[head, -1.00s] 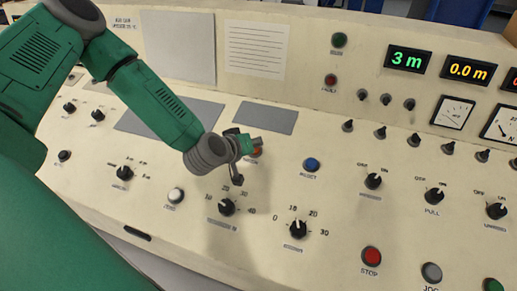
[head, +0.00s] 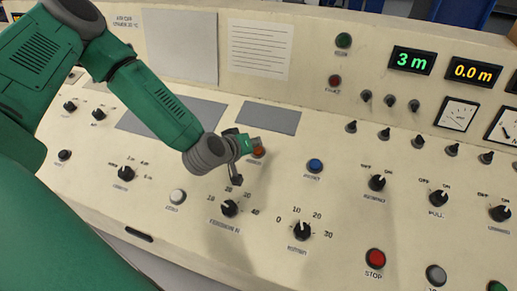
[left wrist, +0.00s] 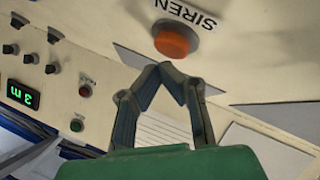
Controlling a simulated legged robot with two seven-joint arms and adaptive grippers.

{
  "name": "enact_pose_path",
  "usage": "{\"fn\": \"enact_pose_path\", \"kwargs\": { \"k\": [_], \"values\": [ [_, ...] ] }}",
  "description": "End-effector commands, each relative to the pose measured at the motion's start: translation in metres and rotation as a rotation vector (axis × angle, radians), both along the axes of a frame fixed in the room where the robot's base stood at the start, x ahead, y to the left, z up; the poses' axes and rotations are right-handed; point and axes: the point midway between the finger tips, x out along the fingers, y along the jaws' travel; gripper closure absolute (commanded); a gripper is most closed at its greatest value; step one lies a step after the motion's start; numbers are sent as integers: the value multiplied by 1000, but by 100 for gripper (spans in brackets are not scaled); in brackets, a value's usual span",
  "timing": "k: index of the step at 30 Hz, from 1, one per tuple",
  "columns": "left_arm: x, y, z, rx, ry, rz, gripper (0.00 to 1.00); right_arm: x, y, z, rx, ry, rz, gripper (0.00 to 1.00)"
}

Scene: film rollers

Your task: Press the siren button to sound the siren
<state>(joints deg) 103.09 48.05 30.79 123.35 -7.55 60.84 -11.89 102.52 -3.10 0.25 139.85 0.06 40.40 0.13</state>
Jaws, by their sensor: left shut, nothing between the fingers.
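The siren button is an orange-red dome; it shows in the head view (head: 258,152) just beyond my left gripper's fingertips, partly covered by the gripper. My left gripper (head: 252,144) is shut and empty. In the left wrist view my left gripper's fingertips (left wrist: 168,67) meet just below the button in the picture. Whether they touch it cannot be told. My right gripper is not in view.
The cream console carries a blue button (head: 315,166), a white button (head: 178,196), a red stop button (head: 375,259) and several black knobs. A black knob (head: 230,208) lies below the gripper. Lit displays (head: 412,61) stand on the upright panel.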

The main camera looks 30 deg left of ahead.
Motion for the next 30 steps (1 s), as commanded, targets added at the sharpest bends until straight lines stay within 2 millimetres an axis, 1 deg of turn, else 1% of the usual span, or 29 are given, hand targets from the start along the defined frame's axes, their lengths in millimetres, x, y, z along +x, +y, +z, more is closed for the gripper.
{"fn": "enact_pose_path", "kwargs": {
  "k": [6, 14, 22, 30],
  "values": [
    [1, 5, -6, 5, 0, 0, 100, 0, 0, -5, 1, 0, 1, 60],
    [0, 2, -6, 8, 0, -2, 100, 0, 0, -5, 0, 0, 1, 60],
    [1, 8, -8, 3, 0, 0, 100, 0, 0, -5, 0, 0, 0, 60],
    [1, 8, -11, 3, 0, 0, 100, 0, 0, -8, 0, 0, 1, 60]
  ]
}}
